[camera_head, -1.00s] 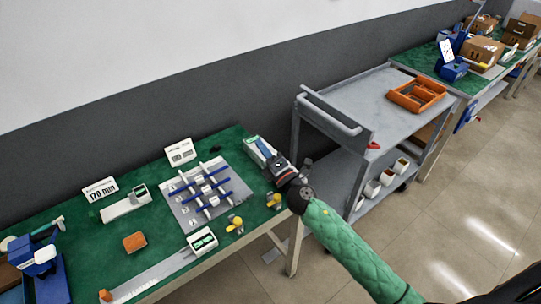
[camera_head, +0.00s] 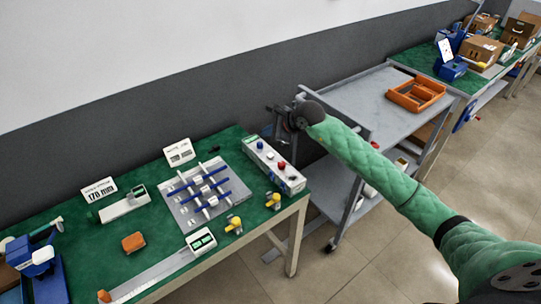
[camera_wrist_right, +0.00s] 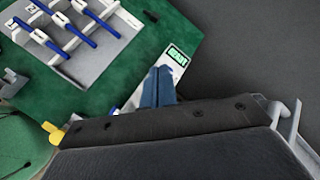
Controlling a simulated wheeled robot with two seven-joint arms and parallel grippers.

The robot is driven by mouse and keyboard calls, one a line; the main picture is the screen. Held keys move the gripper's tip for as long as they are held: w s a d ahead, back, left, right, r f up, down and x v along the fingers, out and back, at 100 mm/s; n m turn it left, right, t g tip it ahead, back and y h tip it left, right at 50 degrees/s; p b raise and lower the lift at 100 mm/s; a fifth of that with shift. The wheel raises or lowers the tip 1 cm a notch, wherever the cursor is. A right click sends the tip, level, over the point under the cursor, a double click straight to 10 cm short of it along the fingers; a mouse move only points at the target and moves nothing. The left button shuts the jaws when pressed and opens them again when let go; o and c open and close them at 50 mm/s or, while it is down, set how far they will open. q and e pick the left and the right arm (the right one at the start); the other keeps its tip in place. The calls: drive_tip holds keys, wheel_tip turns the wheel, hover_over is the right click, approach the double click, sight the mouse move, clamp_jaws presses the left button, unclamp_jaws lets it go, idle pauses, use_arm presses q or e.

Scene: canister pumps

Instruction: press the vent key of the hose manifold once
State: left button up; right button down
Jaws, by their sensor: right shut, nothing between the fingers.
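A long white box (camera_head: 273,165) with a row of coloured buttons, one blue and others red, lies at the right end of the green bench. Beside it, a grey plate (camera_head: 188,215) carries crossing blue and white bars; it also shows in the wrist view (camera_wrist_right: 75,62). I cannot read which button is the vent key. My right gripper (camera_head: 281,113) is shut and empty, apart from the box and beyond its far end in the head view. In the wrist view its blue fingertips (camera_wrist_right: 158,82) hide part of the box, beside a lit green display (camera_wrist_right: 177,56). My left gripper is out of view.
Yellow fittings (camera_head: 234,224), a small white device (camera_head: 201,241) and an orange block (camera_head: 133,242) sit on the bench (camera_head: 85,239). A grey cart (camera_head: 355,97) with an orange tray (camera_head: 416,95) stands to the right, behind my right arm.

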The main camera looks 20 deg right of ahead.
drive_tip(key=d+h, duration=0.1)
drive_tip(key=d, duration=0.1)
hover_over(273, 156)
wheel_tip(273, 156, down, 6)
drive_tip(key=shift+r+b, duration=0.1)
drive_tip(key=shift+b, duration=0.2)
drive_tip(key=shift+f, duration=0.25)
drive_tip(key=shift+f+b, duration=0.9)
drive_tip(key=shift+b, duration=0.05)
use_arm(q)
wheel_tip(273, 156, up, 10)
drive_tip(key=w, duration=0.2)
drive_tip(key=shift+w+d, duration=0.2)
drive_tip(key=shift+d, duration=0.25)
use_arm(e)
drive_tip(key=shift+f, duration=0.3)
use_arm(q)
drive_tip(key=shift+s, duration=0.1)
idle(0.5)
